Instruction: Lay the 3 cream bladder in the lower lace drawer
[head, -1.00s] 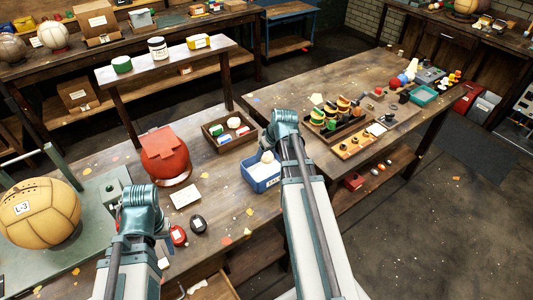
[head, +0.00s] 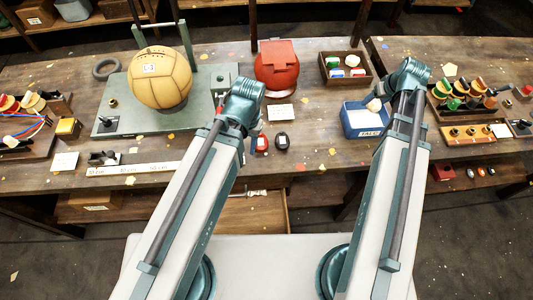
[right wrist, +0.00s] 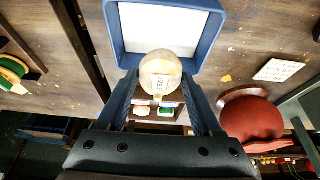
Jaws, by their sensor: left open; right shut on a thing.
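A cream bladder (right wrist: 160,74) with a small printed label is between the fingers of my right gripper (right wrist: 160,98). In the head view the bladder (head: 374,105) shows beside my right gripper (head: 388,98), at the blue bin (head: 352,128). The bin's visible floor looks bare in the right wrist view. My left gripper (head: 250,122) is open over the bench by the red and black discs; its fingertips are mostly hidden. An open wooden drawer (head: 258,218) sticks out below the bench front, partly behind my left arm, with a pale item (head: 252,193) inside. I cannot make out other bladders clearly.
A tan ball (head: 160,78) rests on a green press plate (head: 120,105). A red ball-shaped object (head: 277,65) stands mid-bench. A brown tray (head: 345,70) holds small coloured items. A rack of colored spools (head: 475,95) is at right. Bench between the discs and bin is clear.

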